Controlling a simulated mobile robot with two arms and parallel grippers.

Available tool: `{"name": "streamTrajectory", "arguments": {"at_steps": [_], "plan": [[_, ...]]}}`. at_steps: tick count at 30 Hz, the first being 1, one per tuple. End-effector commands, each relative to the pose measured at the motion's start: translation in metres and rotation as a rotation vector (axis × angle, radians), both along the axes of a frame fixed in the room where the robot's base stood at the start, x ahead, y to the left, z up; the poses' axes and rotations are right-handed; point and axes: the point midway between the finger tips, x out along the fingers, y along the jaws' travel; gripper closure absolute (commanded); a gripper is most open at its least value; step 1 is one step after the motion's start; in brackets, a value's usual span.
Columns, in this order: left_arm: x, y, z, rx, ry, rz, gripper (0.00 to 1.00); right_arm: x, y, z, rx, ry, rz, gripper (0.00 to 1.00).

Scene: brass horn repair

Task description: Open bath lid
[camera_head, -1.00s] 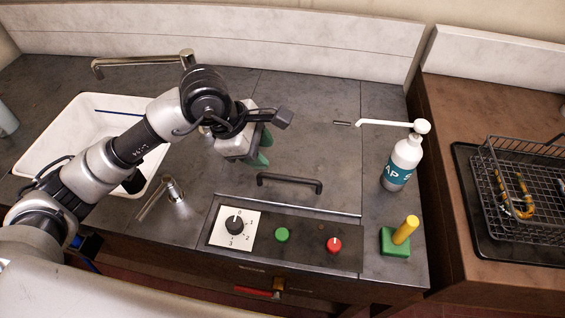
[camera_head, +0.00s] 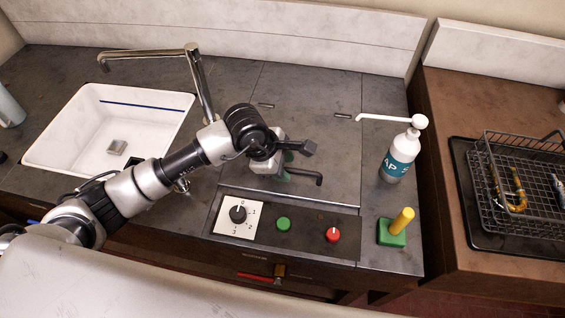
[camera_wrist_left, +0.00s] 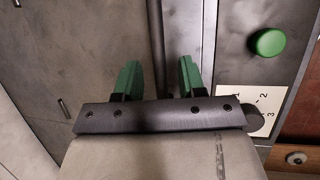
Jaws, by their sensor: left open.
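The bath lid (camera_head: 315,120) is a flat dark grey panel, lying closed in the counter. Its black bar handle (camera_head: 307,174) is near the front edge, and its left part is hidden behind my left gripper. My left gripper (camera_head: 288,169) is open, pointing down at the left part of the handle. In the left wrist view its green fingertips (camera_wrist_left: 160,78) stand apart, and a dark bar runs between them. I cannot tell whether the fingers touch it. My right gripper is not in view.
In front of the lid is a panel with a dial (camera_head: 238,214), a green button (camera_head: 283,224) and a red knob (camera_head: 333,235). A soap bottle (camera_head: 398,158) and a green block with a yellow peg (camera_head: 393,231) stand right. A sink (camera_head: 60,140) is left.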

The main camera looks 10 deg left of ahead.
Motion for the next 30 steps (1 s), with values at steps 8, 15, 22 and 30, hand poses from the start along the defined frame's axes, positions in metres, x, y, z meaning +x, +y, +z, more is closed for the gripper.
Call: {"name": "streamTrajectory", "arguments": {"at_steps": [8, 15, 22, 30], "plan": [[0.0, 0.0, 0.0, 0.0, 0.0, 0.0, 0.87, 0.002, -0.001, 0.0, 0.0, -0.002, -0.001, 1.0], [0.0, 0.0, 0.0, 0.0, 0.0, 0.0, 1.0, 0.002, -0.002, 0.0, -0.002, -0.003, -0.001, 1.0], [0.002, 0.0, 0.006, 0.0, 0.014, 0.001, 1.0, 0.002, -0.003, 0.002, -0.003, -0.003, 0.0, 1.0], [0.014, 0.001, 0.038, 0.001, 0.136, 0.002, 1.0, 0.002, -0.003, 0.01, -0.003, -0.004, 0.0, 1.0]]}}
